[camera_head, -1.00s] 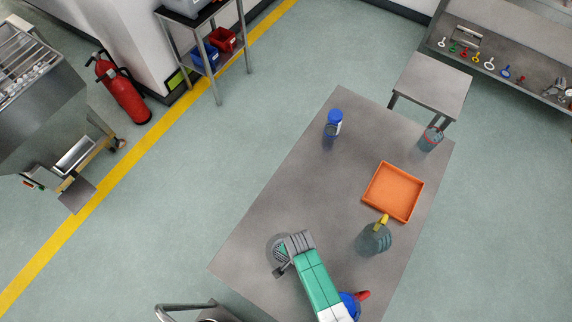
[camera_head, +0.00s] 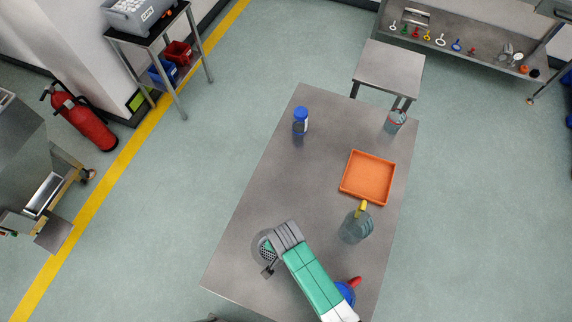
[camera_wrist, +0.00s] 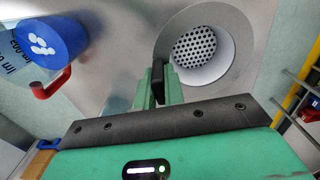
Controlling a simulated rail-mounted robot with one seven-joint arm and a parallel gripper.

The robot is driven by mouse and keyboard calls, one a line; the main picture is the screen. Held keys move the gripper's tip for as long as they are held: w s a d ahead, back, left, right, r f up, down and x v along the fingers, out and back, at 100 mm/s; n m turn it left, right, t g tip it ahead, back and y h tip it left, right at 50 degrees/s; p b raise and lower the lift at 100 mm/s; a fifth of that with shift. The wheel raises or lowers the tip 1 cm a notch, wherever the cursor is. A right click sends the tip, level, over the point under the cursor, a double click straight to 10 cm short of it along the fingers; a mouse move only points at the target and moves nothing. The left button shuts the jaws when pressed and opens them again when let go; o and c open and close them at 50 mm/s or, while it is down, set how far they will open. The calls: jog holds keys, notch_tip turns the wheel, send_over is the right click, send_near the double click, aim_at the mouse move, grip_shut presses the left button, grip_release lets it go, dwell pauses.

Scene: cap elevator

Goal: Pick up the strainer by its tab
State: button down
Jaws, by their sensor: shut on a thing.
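The strainer (camera_wrist: 205,50) is a round grey dish with a perforated middle. In the wrist view it is just beyond my fingertips, up and to the right. In the head view the strainer (camera_head: 259,245) is near the table's left front edge, partly covered by my arm. My gripper (camera_wrist: 160,82) is shut at the strainer's near rim, with a small dark piece between the green fingers that appears to be its tab. Most of the tab is hidden by the fingers. I cannot tell whether the strainer is touching the table.
A blue-lidded container (camera_wrist: 50,38) with a red handle stands close left in the wrist view. On the steel table (camera_head: 245,200) are an orange tray (camera_head: 367,178), a clear vessel (camera_head: 355,228) with a yellow piece, a blue-capped bottle (camera_head: 300,121) and a small clear container (camera_head: 395,121).

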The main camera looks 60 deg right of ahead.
jog(key=shift+r+p, duration=2.9)
jog(key=shift+r, duration=0.15)
jog(key=shift+f, duration=0.1)
